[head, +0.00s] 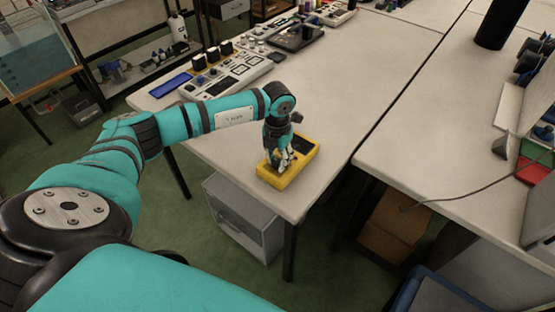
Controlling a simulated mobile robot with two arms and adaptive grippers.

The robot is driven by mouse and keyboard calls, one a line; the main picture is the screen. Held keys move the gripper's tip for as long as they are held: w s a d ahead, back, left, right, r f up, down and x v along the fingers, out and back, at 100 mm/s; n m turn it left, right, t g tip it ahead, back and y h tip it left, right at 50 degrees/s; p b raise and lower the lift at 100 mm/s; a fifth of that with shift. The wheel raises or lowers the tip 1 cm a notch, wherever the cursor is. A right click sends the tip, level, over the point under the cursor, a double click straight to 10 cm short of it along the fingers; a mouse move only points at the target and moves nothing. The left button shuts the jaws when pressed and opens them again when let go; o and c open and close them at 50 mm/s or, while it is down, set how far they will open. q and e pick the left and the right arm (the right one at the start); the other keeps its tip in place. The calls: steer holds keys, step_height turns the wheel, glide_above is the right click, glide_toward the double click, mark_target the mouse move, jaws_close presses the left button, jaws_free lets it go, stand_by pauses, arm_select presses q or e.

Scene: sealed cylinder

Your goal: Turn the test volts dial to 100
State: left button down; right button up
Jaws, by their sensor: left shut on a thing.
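A yellow test meter (301,172) lies flat near the front corner of the white table, with a dark panel on its far right part. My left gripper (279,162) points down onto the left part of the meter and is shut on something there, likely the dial. The gripper hides the dial, so its pointer and markings cannot be read. My right gripper is not in view.
The white table (330,90) is clear around the meter. A control panel (225,72) with knobs and a blue block (170,85) stand toward the back left. A second table (440,130) is at the right. A grey cabinet (240,215) stands below.

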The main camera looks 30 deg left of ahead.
arm_select(q)
steer(key=m+b, duration=0.3)
steer(key=m, duration=0.1)
steer(key=shift+f, duration=0.15)
steer(key=m+b, duration=0.3)
steer(key=m, duration=0.1)
steer(key=shift+m, duration=0.3)
steer(key=m+b, duration=0.3)
steer(key=m, duration=0.1)
steer(key=shift+r+m+b, duration=0.2)
steer(key=shift+m+b, duration=0.9)
steer(key=shift+m, duration=1)
